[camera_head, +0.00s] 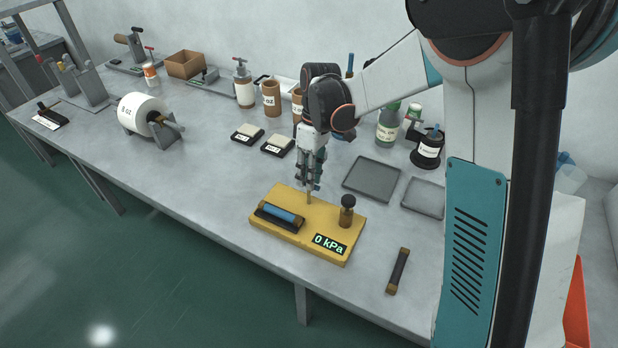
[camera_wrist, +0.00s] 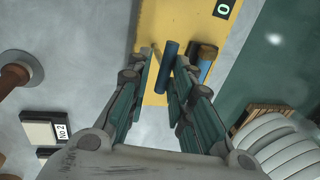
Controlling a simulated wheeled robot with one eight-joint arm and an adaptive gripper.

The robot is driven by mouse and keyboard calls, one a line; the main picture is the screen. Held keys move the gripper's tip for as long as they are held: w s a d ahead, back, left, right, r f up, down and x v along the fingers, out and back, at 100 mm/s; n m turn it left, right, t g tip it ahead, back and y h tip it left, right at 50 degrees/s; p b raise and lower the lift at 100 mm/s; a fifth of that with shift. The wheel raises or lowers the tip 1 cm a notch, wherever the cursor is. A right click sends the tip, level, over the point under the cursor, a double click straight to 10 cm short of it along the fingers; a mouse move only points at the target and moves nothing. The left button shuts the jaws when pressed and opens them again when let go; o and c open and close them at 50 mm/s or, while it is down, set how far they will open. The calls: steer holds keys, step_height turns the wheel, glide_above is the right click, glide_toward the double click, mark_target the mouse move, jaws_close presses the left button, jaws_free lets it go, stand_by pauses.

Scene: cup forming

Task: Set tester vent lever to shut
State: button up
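The tester is a yellow block (camera_head: 330,222) with a "0 kPa" display (camera_head: 330,244), a blue roller (camera_head: 280,213) in a dark holder and a dark brown knob (camera_head: 347,210). A short, thin tan lever (camera_head: 309,197) stands up near its back edge. My gripper (camera_head: 309,184) points down right above the lever, its tips around or close to the lever's top. The lever's contact with the fingers cannot be told.
A dark bar (camera_head: 397,271) lies right of the tester near the table edge. Two grey trays (camera_head: 372,179) lie behind it at the right. Small labelled blocks (camera_head: 277,145), cups (camera_head: 271,98) and bottles (camera_head: 388,124) stand further back. The table front left of the tester is clear.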

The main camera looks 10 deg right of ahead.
step_height(320, 180, up, 11)
steer(key=w+d, duration=0.1)
steer(key=shift+w+d+f, duration=0.2)
steer(key=shift+w+d, duration=0.05)
steer(key=shift+w, duration=0.15)
